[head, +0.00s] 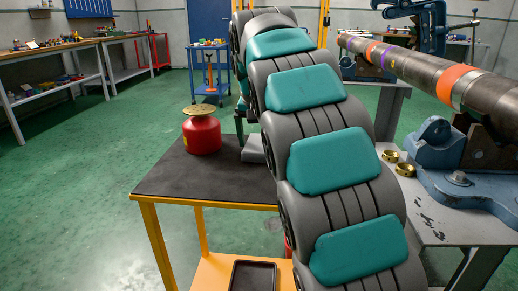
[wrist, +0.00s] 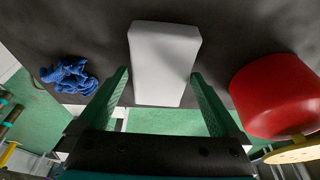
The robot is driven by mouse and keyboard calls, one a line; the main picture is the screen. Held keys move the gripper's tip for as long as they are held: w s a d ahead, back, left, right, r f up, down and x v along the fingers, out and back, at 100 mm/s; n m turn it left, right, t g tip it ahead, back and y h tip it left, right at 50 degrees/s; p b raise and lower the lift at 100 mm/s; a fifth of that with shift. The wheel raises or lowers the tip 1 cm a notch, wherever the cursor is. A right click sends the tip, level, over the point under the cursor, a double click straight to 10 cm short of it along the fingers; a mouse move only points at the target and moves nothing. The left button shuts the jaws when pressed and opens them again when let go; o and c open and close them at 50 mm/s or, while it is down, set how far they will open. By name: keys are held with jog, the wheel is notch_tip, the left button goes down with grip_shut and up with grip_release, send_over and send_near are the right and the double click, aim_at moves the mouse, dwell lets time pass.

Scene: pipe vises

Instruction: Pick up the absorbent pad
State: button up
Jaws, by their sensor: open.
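The absorbent pad looks to be the pale grey-white block (wrist: 165,60) lying on the dark tabletop (wrist: 225,35) in the wrist view. In the head view a grey piece of it (head: 254,148) shows beside my arm, which hides the rest. My gripper (wrist: 160,73) is open, with one green finger on each side of the pad in the picture. Gaps show between the fingers and the pad's sides. I cannot tell how far the fingertips are above the tabletop.
A red can (head: 202,134) with a brass top stands left of the pad in the head view; it is close to the right finger in the wrist view (wrist: 273,95). A crumpled blue cloth (wrist: 70,76) lies on the other side. A pipe (head: 420,72) in a blue vise is at right.

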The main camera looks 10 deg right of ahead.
aim_at(258, 143)
jog(key=shift+w+f, duration=0.1)
jog(key=shift+f, duration=0.2)
jog(key=c, duration=1.1)
jog(key=shift+o, duration=0.2)
notch_tip(258, 143, up, 8)
jog(key=shift+w+f+p, duration=0.1)
jog(key=shift+f+p, duration=0.1)
jog(key=shift+p, duration=0.3)
jog(key=shift+r+p, duration=1.1)
jog(key=shift+r, duration=0.15)
